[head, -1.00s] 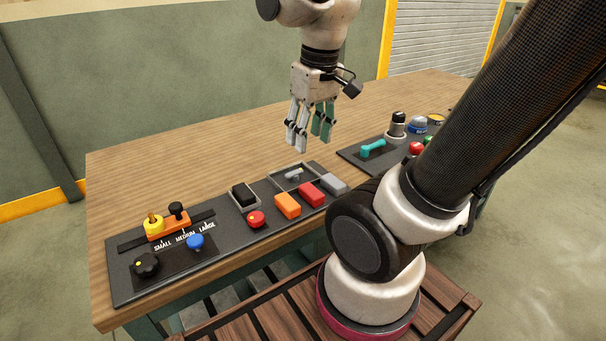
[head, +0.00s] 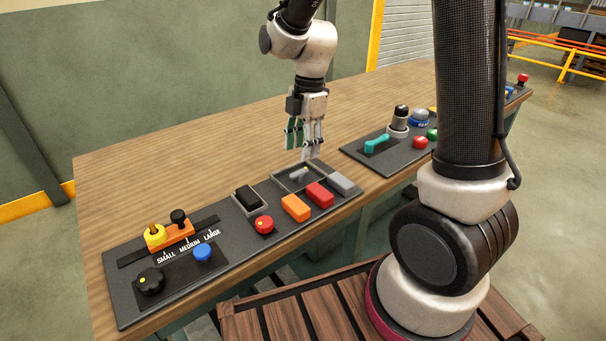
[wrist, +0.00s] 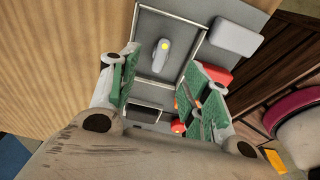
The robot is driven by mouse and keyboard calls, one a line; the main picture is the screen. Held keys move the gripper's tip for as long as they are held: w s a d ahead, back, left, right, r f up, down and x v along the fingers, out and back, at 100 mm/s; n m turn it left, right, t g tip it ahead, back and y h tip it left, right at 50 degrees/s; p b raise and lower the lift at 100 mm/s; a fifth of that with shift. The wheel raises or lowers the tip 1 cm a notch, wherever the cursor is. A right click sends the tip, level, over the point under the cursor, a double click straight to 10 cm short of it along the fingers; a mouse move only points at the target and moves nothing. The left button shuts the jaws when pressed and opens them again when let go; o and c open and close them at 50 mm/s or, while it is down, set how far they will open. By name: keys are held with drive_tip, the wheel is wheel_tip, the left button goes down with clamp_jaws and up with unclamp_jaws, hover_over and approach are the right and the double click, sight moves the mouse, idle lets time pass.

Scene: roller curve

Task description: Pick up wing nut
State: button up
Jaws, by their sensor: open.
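A small grey piece with a yellow dot (head: 299,174) lies in a shallow framed tray (head: 322,171) on the dark panel. It may be the wing nut, but its wings cannot be made out. In the wrist view the grey piece (wrist: 161,56) lies inside the pale frame, ahead of my fingers. My gripper (head: 304,150) is above and just behind the tray, fingers pointing down. In the wrist view my gripper (wrist: 162,68) has its green-padded fingers spread wide, with nothing between them.
Orange (head: 296,208), red (head: 319,194) and grey (head: 342,183) blocks stand in front of the tray. A black rocker (head: 248,198) and a red button (head: 264,224) are left of it. A second panel (head: 357,156) is to the right. Bare tabletop (head: 190,165) lies behind.

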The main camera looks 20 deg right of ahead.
sight(299, 171)
drive_tip(key=f, duration=0.7)
drive_tip(key=shift+s+a, duration=0.2)
drive_tip(key=shift+a, duration=0.2)
clamp_jaws()
